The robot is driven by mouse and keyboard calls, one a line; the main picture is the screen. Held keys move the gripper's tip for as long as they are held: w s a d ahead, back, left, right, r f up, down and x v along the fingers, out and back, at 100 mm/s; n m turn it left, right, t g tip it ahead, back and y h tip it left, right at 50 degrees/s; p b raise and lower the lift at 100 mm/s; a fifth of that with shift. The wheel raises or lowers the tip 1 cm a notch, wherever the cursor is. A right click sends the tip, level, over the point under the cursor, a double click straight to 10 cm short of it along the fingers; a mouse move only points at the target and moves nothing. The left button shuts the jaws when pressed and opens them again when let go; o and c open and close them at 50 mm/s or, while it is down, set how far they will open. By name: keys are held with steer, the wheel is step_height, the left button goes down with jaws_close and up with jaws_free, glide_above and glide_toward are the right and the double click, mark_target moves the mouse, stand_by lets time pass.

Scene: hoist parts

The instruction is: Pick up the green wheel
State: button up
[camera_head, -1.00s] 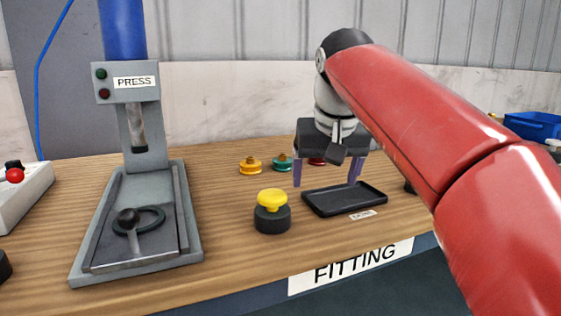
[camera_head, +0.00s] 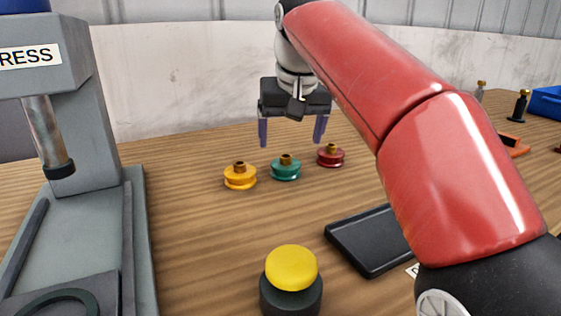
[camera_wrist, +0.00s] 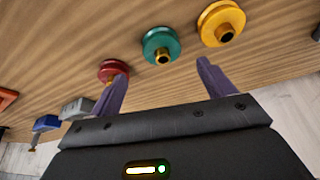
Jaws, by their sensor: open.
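The green wheel (camera_head: 285,169) lies on the wooden table between an orange-yellow wheel and a red wheel. It has a brass hub on top. My gripper (camera_head: 291,142) is open and empty, raised above and a little behind the row of wheels. In the wrist view the green wheel (camera_wrist: 161,45) shows beyond the gap between the purple fingers (camera_wrist: 158,85), apart from both. The red wheel (camera_wrist: 112,70) shows close by the left finger, which overlaps its edge in that view.
The orange-yellow wheel (camera_head: 240,177) and the red wheel (camera_head: 330,155) flank the green one closely. A black tray (camera_head: 370,246) and a yellow-topped button (camera_head: 291,268) stand nearer. The grey press (camera_head: 75,150) is at left. A blue bin (camera_head: 545,103) is at far right.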

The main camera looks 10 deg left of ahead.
mark_target(286, 156)
steer(key=shift+x, duration=1)
steer(key=x, duration=0.2)
steer(key=b+x, duration=0.1)
steer(key=x, duration=0.2)
steer(key=shift+a+b, duration=0.2)
steer(key=shift+b, duration=0.1)
steer(key=shift+c, duration=0.4)
steer(key=shift+r, duration=0.1)
steer(key=c, duration=1.4)
steer(key=shift+r, duration=0.1)
